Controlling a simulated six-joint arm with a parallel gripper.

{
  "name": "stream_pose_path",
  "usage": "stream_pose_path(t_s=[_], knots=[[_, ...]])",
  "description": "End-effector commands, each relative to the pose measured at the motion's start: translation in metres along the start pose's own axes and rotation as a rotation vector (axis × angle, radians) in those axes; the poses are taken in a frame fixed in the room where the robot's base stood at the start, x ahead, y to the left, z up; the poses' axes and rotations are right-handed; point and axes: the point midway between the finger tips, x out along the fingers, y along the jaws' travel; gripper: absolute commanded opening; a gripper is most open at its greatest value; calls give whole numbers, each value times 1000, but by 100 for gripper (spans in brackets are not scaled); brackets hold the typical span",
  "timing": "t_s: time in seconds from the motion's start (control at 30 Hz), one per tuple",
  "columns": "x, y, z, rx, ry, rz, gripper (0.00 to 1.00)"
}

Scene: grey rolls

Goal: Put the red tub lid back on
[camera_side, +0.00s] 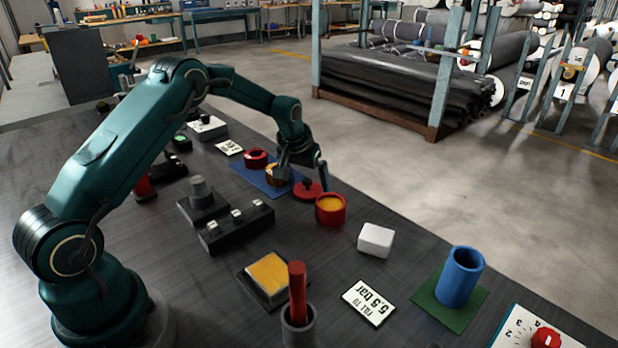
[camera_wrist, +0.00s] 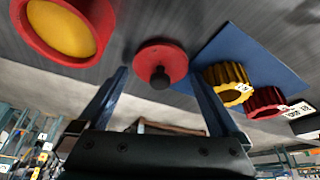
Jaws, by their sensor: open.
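The red tub (camera_side: 330,211) stands on the dark bench, open at the top with orange-yellow contents. It also shows at the upper left of the wrist view (camera_wrist: 65,30). The red lid (camera_side: 307,192) lies flat on the bench beside the tub, with a dark knob on top. In the wrist view the lid (camera_wrist: 160,62) sits beyond and between the two fingers. My gripper (camera_side: 305,176) is open and empty, just above and behind the lid; its fingers also show in the wrist view (camera_wrist: 165,90). The exact gap to the knob is hard to judge.
A blue mat (camera_side: 262,178) beside the lid holds a yellow ribbed piece (camera_wrist: 229,84) and a dark red one (camera_wrist: 266,101). A white block (camera_side: 376,240) stands right of the tub. A blue cup (camera_side: 460,277) is farther right. Bench between tub and block is clear.

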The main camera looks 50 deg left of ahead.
Motion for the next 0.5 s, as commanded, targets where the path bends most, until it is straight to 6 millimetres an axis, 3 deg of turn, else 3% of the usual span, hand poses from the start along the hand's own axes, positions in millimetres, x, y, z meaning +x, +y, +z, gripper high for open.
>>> stream_pose_path(t_s=[0.17,0.2,0.37,0.4,0.5], knots=[[0,0,0,0,0,0,100],[0,0,0,0,0,0,96],[0,0,0,0,0,0,35],[0,0,0,0,0,0,28],[0,0,0,0,0,0,28]])
